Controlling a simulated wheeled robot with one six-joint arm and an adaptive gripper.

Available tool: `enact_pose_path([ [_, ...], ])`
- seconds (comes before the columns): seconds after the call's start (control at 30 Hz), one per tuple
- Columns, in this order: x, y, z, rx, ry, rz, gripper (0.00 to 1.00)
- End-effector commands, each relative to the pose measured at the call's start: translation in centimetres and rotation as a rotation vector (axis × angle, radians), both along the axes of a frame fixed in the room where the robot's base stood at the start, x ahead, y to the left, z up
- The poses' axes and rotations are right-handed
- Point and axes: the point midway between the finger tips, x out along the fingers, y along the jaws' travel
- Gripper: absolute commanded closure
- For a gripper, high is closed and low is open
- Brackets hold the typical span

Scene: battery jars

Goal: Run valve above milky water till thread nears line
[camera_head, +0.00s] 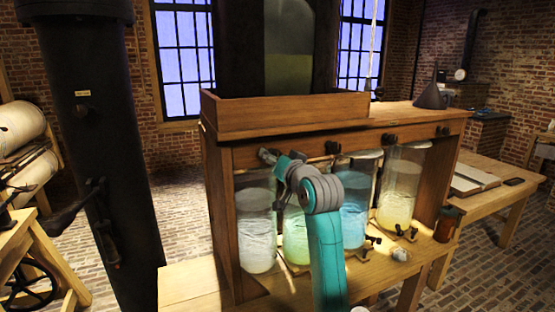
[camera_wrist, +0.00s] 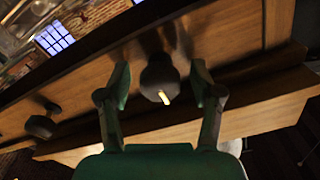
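Glass jars stand in a row in the wooden bench. The leftmost jar (camera_head: 257,238) holds whitish, milky water; the others hold green (camera_head: 296,242), blue (camera_head: 353,218) and pale yellow (camera_head: 397,200) liquid. My gripper (camera_head: 268,157) is at the bench's front rail above the milky jar. In the wrist view my gripper (camera_wrist: 160,72) is open, with a dark round valve knob (camera_wrist: 158,80) between its fingers. The knob bears a pale yellow mark. Gaps seem to show on both sides, so I cannot tell of any contact. I cannot make out a thread or line on the milky jar.
More dark valve knobs (camera_head: 332,147) (camera_head: 388,138) line the rail to the right; one also shows in the wrist view (camera_wrist: 40,126). Small taps (camera_head: 373,240) sit low by the jars. A thick black column (camera_head: 100,150) stands at the left. A side table (camera_head: 490,190) is at the right.

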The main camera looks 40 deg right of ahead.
Motion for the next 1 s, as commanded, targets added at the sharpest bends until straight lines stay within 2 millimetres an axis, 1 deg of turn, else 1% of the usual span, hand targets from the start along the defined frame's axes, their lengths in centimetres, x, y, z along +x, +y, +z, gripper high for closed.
enact_pose_path([
  [0.33,-0.3,0.1,0.0,-0.001,0.0,0.0,0.27],
  [0.73,-4.0,1.1,0.0,-0.002,-0.001,0.001,0.27],
  [0.87,-4.7,1.3,0.0,-0.002,-0.001,0.001,0.27],
  [1.0,-4.9,1.4,0.0,-0.002,-0.001,0.001,0.27],
])
